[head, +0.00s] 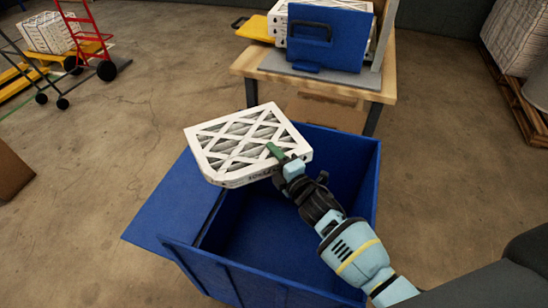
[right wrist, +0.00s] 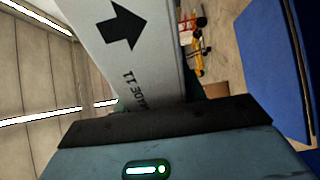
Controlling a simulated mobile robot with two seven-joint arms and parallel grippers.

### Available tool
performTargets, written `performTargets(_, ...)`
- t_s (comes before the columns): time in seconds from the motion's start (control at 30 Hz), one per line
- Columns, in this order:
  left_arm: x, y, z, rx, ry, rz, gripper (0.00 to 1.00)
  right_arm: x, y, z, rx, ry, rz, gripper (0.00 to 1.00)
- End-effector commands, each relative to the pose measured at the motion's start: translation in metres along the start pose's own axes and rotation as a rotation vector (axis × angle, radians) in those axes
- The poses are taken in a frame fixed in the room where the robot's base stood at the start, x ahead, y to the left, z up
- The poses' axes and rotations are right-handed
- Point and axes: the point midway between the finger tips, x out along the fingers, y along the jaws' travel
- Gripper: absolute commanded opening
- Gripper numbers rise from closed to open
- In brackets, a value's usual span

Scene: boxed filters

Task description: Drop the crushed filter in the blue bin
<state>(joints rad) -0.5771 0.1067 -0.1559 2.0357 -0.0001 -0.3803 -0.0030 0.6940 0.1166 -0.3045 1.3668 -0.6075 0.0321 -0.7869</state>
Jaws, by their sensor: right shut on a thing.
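The filter (head: 225,145) is a flat white-framed panel with a diamond lattice over grey pleats. Its near-left corner looks cut or crushed. My right gripper (head: 277,154) is shut on its right edge and holds it over the blue bin (head: 345,160). In the right wrist view the filter's white side (right wrist: 135,50) shows a black arrow and printed text. The bin is open at the top, with a blue flap or panel (head: 172,205) sloping out on its left. The part of its inside that shows looks empty. My left gripper is not in view.
A wooden table (head: 255,70) behind the bin bears a blue holder (head: 325,40) with white filters and a yellow case (head: 257,28). A red hand truck (head: 85,35) stands at the back left. A loaded pallet (head: 515,95) stands at right. The floor at left is mostly clear.

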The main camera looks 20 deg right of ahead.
Motion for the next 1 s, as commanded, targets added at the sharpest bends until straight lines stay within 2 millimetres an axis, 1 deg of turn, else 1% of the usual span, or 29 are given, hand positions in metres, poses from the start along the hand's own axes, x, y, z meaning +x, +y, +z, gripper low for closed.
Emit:
performTargets(0.13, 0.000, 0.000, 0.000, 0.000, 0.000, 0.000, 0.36, -0.004, -0.002, 0.004, 0.000, -0.001, 0.000, 0.15)
performTargets(0.27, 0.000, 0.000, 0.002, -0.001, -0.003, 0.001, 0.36, -0.013, -0.007, 0.011, 0.000, -0.002, -0.001, 0.15)
performTargets(0.8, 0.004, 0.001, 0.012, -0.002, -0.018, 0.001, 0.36, -0.063, -0.035, 0.051, -0.001, -0.001, -0.002, 0.15)
performTargets(1.0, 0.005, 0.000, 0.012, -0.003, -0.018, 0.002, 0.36, -0.080, -0.043, 0.064, 0.000, -0.001, -0.001, 0.15)
